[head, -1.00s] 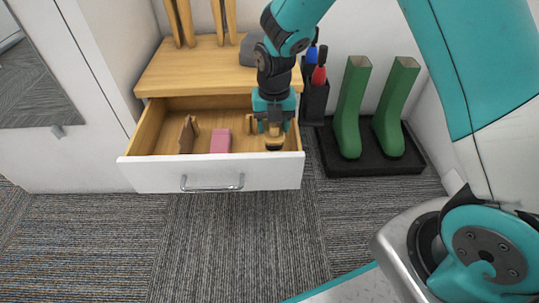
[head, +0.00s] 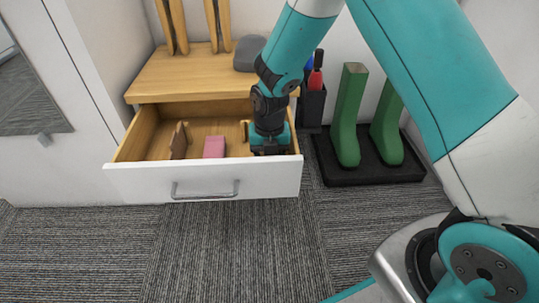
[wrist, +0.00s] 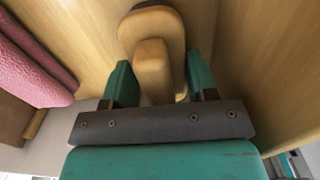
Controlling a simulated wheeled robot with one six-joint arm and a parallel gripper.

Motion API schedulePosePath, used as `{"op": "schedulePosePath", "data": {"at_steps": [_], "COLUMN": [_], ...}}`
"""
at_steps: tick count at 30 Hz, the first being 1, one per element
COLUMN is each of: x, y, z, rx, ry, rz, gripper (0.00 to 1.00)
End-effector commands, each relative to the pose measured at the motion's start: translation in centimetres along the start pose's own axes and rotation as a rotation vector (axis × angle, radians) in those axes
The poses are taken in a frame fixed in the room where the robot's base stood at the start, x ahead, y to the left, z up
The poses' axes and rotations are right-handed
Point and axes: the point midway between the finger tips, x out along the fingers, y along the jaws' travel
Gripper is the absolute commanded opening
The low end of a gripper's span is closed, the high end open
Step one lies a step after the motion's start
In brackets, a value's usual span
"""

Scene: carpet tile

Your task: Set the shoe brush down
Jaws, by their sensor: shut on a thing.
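The shoe brush (wrist: 153,24) is a light wooden piece with a raised grip, seen in the wrist view between the two green fingers. My gripper (wrist: 160,74) is shut on its grip. In the head view my gripper (head: 270,148) is low inside the right part of the open drawer (head: 215,182), close behind its front.
In the drawer, a pink block (head: 214,147) and a brown wooden piece (head: 179,140) lie left of my gripper. Green boots (head: 347,120) stand on a black tray (head: 365,176) at right.

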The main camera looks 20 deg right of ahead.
Motion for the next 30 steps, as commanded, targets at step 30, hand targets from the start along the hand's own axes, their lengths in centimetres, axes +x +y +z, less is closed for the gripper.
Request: {"op": "schedulePosePath", "data": {"at_steps": [30], "x": [-10.9], "y": [0.0], "z": [0.0], "rx": [0.000], "ry": [0.000], "rz": [0.000], "gripper": [0.78]}}
